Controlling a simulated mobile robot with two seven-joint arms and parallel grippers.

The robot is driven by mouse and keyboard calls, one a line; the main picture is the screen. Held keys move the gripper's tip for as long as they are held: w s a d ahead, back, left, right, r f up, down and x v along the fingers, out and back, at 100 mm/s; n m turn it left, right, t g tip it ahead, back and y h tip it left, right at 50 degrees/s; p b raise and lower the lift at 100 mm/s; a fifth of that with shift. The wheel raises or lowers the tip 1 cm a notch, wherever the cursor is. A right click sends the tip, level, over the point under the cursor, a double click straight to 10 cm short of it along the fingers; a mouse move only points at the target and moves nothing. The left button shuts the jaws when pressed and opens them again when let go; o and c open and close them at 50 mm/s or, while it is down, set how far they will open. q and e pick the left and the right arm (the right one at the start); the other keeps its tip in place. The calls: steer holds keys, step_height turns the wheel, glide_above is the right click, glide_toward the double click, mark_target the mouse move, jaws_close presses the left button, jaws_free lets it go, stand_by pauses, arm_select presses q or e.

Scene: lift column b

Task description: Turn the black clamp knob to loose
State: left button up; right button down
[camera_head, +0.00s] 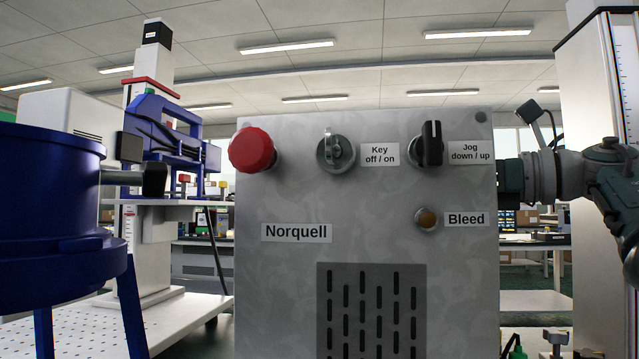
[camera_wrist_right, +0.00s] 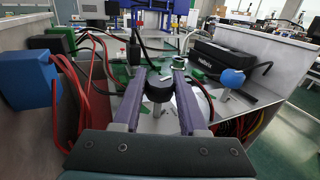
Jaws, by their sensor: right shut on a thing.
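A round black knob (camera_wrist_right: 158,90) sits between the two purple fingers of my right gripper (camera_wrist_right: 159,82) in the right wrist view. The fingers are shut on it from both sides. A pale metal part shows just below the knob, and a white label lies to its right. I cannot read the knob's setting. In the head view my right arm (camera_head: 545,178) comes in from the right and passes behind the grey panel (camera_head: 290,290), which hides the fingers and this knob. My left gripper is in neither view.
The panel carries a red button (camera_head: 252,150), a key switch (camera_head: 336,152), a black jog knob (camera_head: 431,145) and an amber bleed button (camera_head: 427,219). Around the gripper are a blue box (camera_wrist_right: 28,80), red cables (camera_wrist_right: 82,75), a black box (camera_wrist_right: 222,60) and a blue ball (camera_wrist_right: 232,78).

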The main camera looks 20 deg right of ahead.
steer(key=shift+d+f+m+h, duration=0.15)
steer(key=shift+d+m+h, duration=0.15)
steer(key=shift+h, duration=0.2)
steer(key=shift+t+h, duration=0.4)
steer(key=shift+a+f+m+h+p, duration=0.15)
steer(key=shift+m+h+p, duration=0.15)
steer(key=shift+m+h, duration=0.15)
steer(key=m+t+h+p, duration=0.1)
steer(key=p, duration=0.1)
steer(key=m+h+p, duration=0.1)
steer(key=h+p, duration=0.1)
steer(key=shift+a+r+m+t+p, duration=0.15)
steer(key=shift+r+m+t+p, duration=0.15)
steer(key=shift+r+m+t, duration=0.1)
steer(key=shift+f+m+h, duration=0.15)
steer(key=shift+m+h, duration=0.1)
steer(key=shift+h, duration=0.2)
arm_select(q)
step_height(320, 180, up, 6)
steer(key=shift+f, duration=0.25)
arm_select(e)
steer(key=shift+c, duration=2.2)
jaws_free()
steer(key=shift+s, duration=0.1)
